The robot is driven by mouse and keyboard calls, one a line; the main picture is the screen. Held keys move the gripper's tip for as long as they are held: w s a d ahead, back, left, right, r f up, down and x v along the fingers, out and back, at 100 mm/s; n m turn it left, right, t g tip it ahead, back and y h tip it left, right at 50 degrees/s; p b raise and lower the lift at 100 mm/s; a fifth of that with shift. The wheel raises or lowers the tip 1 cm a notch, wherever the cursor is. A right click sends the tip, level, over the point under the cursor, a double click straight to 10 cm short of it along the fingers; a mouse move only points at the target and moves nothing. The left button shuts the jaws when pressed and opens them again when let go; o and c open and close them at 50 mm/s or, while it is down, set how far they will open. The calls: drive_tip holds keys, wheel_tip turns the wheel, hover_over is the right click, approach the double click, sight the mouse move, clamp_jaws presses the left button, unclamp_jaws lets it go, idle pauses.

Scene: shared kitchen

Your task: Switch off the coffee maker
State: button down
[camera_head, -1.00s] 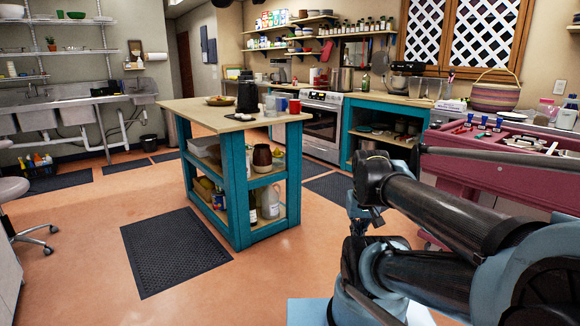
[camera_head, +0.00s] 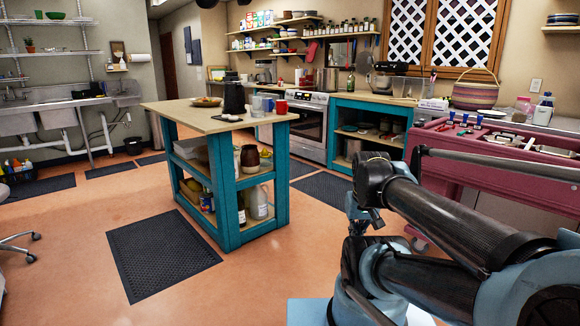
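A dark coffee-maker-like appliance (camera_head: 265,72) stands on the far back counter, left of the stove, small and partly behind things on the island. A tall black appliance (camera_head: 234,96) stands on the wooden top of the teal island; I cannot tell whether it is a coffee maker or a jug. No switch or light is legible on either. My arm is folded at the lower right, well apart from both. A small dark part under its front joint may be my gripper (camera_head: 370,216); its fingers cannot be made out.
The teal island (camera_head: 222,127) stands ahead, with a dark floor mat (camera_head: 160,256) at its left. A pink tool cart (camera_head: 500,150) stands close on the right. A stove (camera_head: 312,125) stands behind the island. Open floor lies in front and left.

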drive_tip(key=shift+s+a+f+g, duration=0.15)
drive_tip(key=shift+s, duration=0.3)
drive_tip(key=shift+s+a+f+g, duration=0.1)
drive_tip(key=shift+s+f+g, duration=0.05)
drive_tip(key=shift+s, duration=0.3)
